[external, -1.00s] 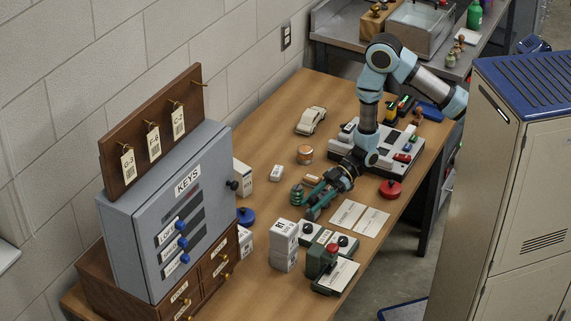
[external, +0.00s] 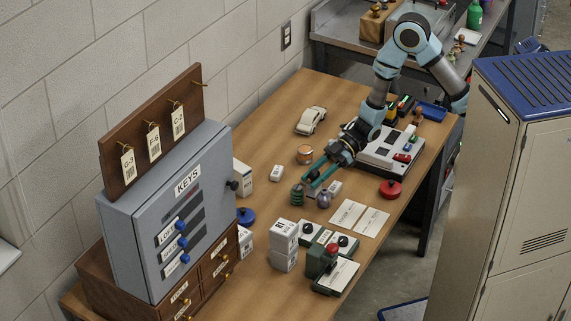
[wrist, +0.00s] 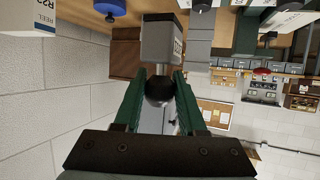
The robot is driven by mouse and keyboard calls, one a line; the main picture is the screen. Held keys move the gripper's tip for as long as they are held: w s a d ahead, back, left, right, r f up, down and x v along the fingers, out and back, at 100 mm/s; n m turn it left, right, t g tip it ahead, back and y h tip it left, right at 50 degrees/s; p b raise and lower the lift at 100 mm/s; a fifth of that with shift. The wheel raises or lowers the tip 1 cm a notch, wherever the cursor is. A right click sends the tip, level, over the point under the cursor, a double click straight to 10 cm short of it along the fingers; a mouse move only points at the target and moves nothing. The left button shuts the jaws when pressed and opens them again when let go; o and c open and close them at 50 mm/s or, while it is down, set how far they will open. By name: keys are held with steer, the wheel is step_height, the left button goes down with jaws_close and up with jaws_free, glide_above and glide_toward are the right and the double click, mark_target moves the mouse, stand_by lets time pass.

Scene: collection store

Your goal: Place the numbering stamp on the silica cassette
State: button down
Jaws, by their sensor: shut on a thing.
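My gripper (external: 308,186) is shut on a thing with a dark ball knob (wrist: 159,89). A grey block with a label on its side (wrist: 158,40) lies beyond the knob in the wrist view. It looks like the numbering stamp, held by its knob. In the external view the fingers point left and down over the middle of the table, and the held thing is hard to make out.
The key cabinet (external: 170,215) borders the left.

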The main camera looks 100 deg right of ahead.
steer(key=w+d+r+m+h+p, duration=0.1)
steer(key=d+m+h, duration=0.2)
steer(key=d, duration=0.3)
steer(key=d+r+m+h+p, duration=0.2)
steer(key=d+h, duration=0.1)
steer(key=d, duration=0.2)
steer(key=m+g+h+p, duration=0.3)
steer(key=m+h+p, duration=0.1)
steer(key=m+h, duration=0.4)
glide_above(305, 148)
step_height(305, 148, down, 2)
steer(key=shift+h, duration=0.3)
steer(key=shift+a+f+p, duration=0.15)
steer(key=shift+f+p, duration=0.7)
steer(key=shift+f, duration=1.9)
steer(key=shift+f, duration=0.15)
steer(key=shift+c, duration=2.4)
jaws_free()
